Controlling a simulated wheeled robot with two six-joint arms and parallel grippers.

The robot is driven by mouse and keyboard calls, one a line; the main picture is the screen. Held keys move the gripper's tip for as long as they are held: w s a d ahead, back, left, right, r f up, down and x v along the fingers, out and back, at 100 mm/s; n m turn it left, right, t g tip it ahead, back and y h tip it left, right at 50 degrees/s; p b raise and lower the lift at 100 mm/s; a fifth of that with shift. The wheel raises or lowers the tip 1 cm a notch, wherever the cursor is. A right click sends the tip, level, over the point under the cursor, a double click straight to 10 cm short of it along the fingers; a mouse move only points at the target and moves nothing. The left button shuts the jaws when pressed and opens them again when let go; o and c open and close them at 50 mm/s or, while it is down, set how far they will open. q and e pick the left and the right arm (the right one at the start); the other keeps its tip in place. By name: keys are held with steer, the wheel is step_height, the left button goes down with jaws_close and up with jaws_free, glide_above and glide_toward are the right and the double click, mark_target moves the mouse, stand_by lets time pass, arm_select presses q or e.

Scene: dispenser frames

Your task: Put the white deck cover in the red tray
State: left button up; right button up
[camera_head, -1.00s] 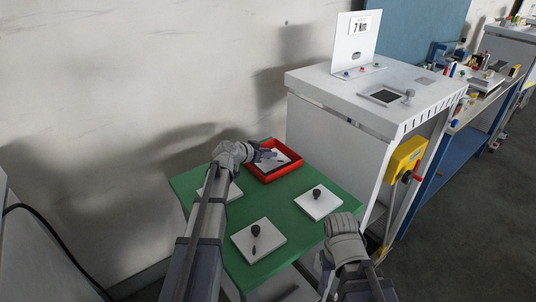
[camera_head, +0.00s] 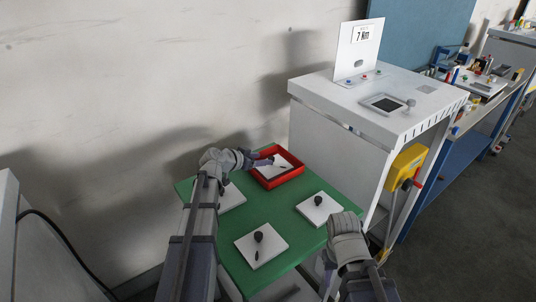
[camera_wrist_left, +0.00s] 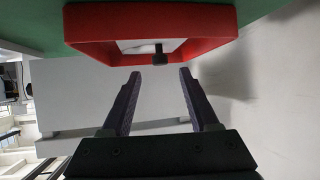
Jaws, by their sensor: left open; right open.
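A white deck cover (camera_head: 284,160) with a dark knob lies inside the red tray (camera_head: 285,181), on the far end of the green table. In the left wrist view, the red tray (camera_wrist_left: 150,22) is above the fingertips, with the dark knob (camera_wrist_left: 159,56) and part of the white cover inside it. My left gripper (camera_head: 264,158) is open at the tray's left side.
The green table (camera_head: 276,215) also bears white plates with dark knobs: one front (camera_head: 262,247), one right (camera_head: 319,211), and one partly hidden by my left arm (camera_head: 232,198). A white cabinet (camera_head: 345,145) with a yellow box (camera_head: 406,166) stands right; a wall stands behind.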

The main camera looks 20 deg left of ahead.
arm_select(q)
steer(key=p+v, duration=0.1)
steer(key=v, duration=0.4)
steer(key=shift+s+a+p, duration=0.1)
steer(key=shift+p, duration=0.3)
